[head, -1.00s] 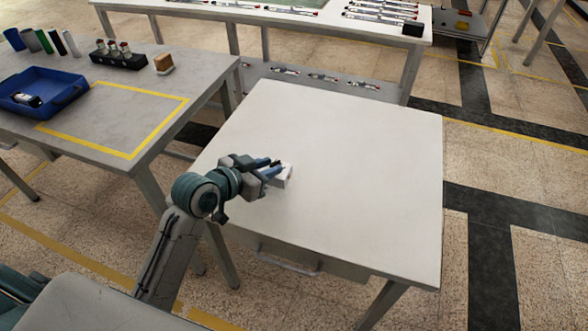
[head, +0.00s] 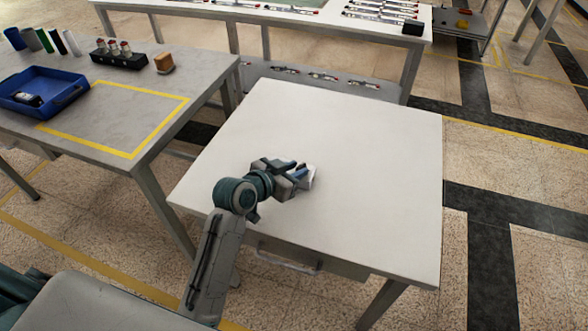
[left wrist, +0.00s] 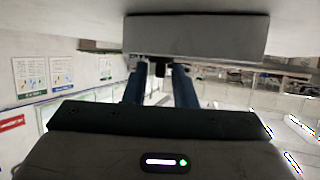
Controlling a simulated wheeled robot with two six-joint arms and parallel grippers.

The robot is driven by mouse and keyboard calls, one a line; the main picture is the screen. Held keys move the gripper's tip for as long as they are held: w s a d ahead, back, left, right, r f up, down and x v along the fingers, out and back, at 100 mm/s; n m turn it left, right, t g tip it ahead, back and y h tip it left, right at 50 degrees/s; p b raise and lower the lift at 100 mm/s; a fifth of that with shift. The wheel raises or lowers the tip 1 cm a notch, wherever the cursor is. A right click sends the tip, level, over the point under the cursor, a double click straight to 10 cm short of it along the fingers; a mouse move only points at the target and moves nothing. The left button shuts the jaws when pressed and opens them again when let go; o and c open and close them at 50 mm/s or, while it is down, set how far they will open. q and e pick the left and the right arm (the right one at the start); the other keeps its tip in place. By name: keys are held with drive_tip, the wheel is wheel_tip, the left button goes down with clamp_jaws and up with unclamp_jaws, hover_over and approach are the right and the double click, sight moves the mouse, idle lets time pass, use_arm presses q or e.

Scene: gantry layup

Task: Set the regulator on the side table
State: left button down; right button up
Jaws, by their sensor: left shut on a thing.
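The regulator, a small white box (head: 310,177), is at the fingertips of my left gripper (head: 298,172), over the middle of the white side table (head: 370,150). In the left wrist view the regulator (left wrist: 195,38) is a pale grey block across the ends of the two blue fingers (left wrist: 158,85). The gripper is shut on it. The box is low, close to the tabletop; I cannot tell whether it touches. The gripper hides part of the box. My right gripper is not in view.
The rest of the side table is bare. A grey workbench (head: 100,150) at left holds a blue tray (head: 75,95), a dark rack (head: 118,60), a brown-topped block (head: 164,64) and a yellow outlined area. A long white bench (head: 300,20) stands behind.

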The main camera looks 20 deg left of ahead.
use_arm(q)
drive_tip(key=c, duration=1.2)
unclamp_jaws()
drive_tip(key=v, duration=1.2)
